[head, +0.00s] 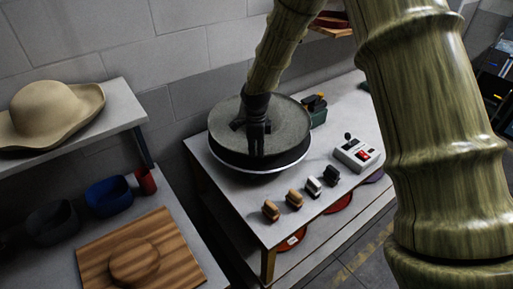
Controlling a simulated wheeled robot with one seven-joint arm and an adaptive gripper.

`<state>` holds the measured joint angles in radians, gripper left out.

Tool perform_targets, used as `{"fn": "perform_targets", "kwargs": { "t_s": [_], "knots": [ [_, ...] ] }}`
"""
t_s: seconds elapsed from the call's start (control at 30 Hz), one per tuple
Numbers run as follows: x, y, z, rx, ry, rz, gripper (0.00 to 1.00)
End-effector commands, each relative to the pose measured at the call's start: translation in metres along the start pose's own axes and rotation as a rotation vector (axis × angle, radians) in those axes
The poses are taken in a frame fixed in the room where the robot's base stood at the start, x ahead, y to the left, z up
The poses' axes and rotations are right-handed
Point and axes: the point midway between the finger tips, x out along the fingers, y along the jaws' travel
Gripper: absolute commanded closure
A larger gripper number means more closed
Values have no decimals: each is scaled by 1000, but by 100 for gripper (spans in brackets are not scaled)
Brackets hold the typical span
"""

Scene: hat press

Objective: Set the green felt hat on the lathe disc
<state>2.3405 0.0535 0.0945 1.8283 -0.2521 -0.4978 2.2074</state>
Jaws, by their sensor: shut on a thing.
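A broad, round, speckled grey-green piece (287,121), which I take to be the green felt hat, lies flat above the lathe disc in the head view. No raised crown shows on it. The lathe disc (257,171) shows below it as a dark round with a pale rim, on the grey workbench. My gripper (257,150) is black and points down at the middle and near side of the grey-green piece, shut on it. The fingertips are small and dark. I cannot tell whether the piece rests on the disc.
A control box (358,154) with a red switch and several brushes (294,199) stand on the workbench (235,188) to the right and front. A tan hat (48,112) sits on the left shelf. A wooden board (185,262) and a blue bin (108,196) are lower left.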

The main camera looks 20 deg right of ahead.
Motion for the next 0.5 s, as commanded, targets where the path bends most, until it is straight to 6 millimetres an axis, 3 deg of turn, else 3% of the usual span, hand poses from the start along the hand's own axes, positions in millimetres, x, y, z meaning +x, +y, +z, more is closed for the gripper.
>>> {"fn": "perform_targets", "kwargs": {
  "t_s": [0.5],
  "knots": [
    [30, 1, 0, 1, 0, 0, 100]
  ]
}}
